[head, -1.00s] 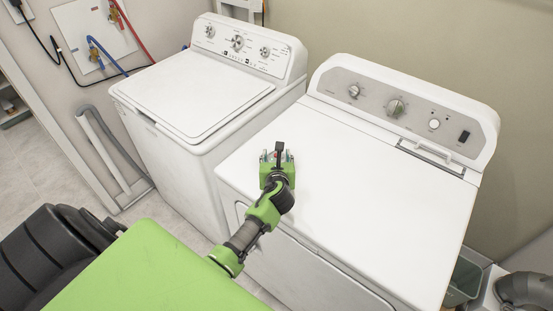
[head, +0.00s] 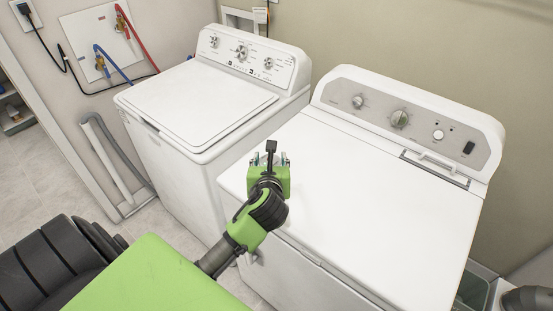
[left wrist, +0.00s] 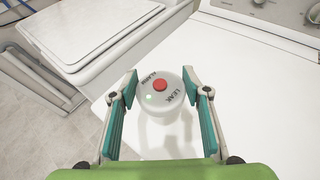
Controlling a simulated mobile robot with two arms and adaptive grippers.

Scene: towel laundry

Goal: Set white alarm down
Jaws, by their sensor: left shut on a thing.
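The white alarm (left wrist: 160,98) is a round white unit with a red button, a small green light and the words "ALARM" and "LEAK" on top. In the left wrist view it sits between the teal finger pads of my left gripper (left wrist: 160,95), which is shut on it. In the head view my left gripper (head: 271,160) is over the front left part of the right machine's white top (head: 380,190). The alarm is hidden behind the gripper there. I cannot tell whether its base touches the top. My right gripper is not in view.
A white washer (head: 200,100) with a closed lid stands to the left, with a narrow gap between the machines. The right machine's top is clear, with a control panel (head: 410,115) along its back. Hoses and a valve box (head: 105,45) are on the left wall.

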